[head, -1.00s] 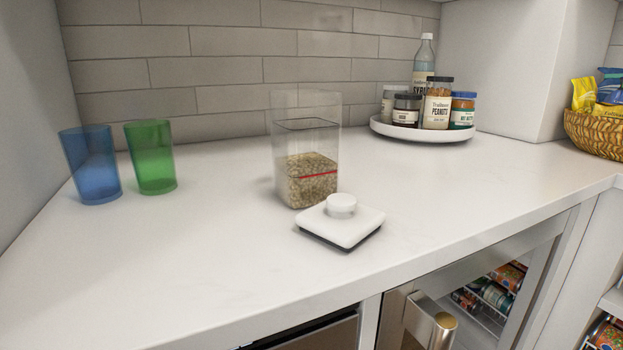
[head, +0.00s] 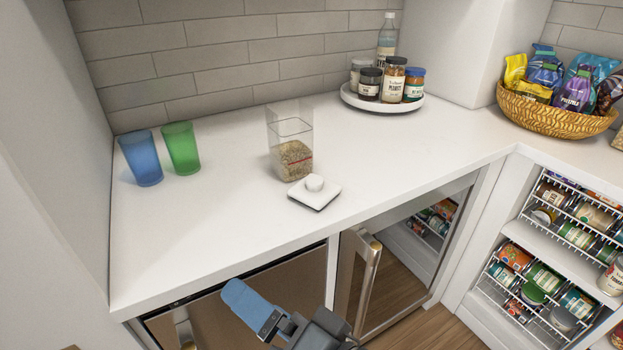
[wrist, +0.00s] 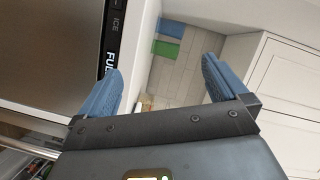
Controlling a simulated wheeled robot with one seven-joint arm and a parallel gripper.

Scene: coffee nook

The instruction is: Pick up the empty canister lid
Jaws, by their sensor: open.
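The lid (head: 326,190) is a white square plate with a round white knob and a dark underside edge. It lies flat on the counter, near its front edge, in the head view. Just behind it stands a clear square canister (head: 295,158) partly filled with grain. Another clear outline rises behind the canister's rim; I cannot tell if it is a second container. My gripper (head: 245,302) is below the counter's front edge, well apart from the lid. In the wrist view my gripper (wrist: 162,68) is open with nothing between its blue fingers. The lid is not visible there.
A blue cup (head: 141,158) and a green cup (head: 182,148) stand at the left. A round white tray (head: 382,107) with several jars and a bottle is at the back. A basket (head: 555,116) of snack bags is at the right. The front left counter (head: 215,220) is clear.

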